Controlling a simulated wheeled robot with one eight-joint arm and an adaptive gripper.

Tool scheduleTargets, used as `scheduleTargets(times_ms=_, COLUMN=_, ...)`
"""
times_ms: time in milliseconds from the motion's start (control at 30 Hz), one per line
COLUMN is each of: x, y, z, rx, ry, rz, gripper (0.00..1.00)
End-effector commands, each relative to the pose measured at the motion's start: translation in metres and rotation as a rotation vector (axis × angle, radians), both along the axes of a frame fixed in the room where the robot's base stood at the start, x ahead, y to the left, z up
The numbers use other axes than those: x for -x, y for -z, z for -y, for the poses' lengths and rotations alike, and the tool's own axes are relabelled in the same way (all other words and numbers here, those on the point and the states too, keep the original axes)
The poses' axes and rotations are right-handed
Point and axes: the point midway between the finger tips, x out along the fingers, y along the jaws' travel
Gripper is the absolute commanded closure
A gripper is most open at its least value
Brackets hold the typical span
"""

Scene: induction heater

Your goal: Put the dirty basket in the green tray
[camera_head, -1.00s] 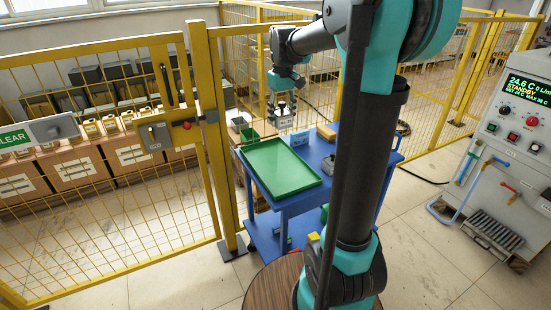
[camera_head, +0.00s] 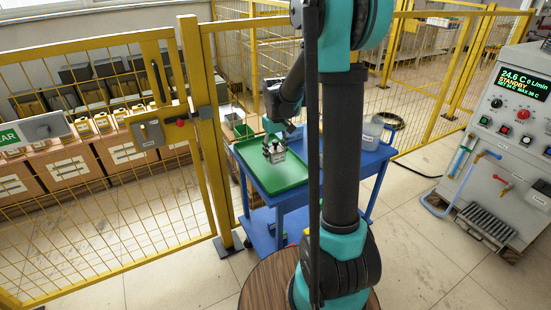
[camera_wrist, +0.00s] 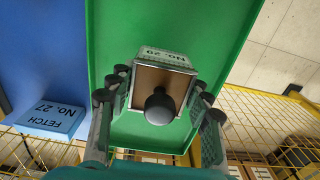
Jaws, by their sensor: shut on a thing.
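The basket (camera_wrist: 168,57) is a small pale box with a "No. 29" label, a brown top or interior and a round dark knob. My gripper (camera_wrist: 160,88) is shut on it, with fingers on both its sides. In the head view, the basket (camera_head: 274,153) hangs below my gripper (camera_head: 272,142) within the outline of the green tray (camera_head: 283,181). I cannot tell whether it touches the tray floor. The tray is a shallow green rectangle on a blue cart; its bare floor (camera_wrist: 215,25) fills much of the wrist view.
A yellow mesh fence (camera_head: 205,130) stands close to the left. A grey control cabinet (camera_head: 510,150) is at the right. My arm hides part of the cart.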

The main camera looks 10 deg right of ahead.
Motion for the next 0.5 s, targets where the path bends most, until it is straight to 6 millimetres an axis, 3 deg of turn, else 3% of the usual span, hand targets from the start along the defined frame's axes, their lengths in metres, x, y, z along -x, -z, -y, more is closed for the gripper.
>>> scheduleTargets(times_ms=200, x=0.0, y=0.026, z=0.0, rx=0.0, ry=0.0, rz=0.0, gripper=0.86)
scheduleTargets(times_ms=500, x=0.0, y=0.028, z=0.0, rx=0.0, ry=0.0, rz=0.0, gripper=0.86)
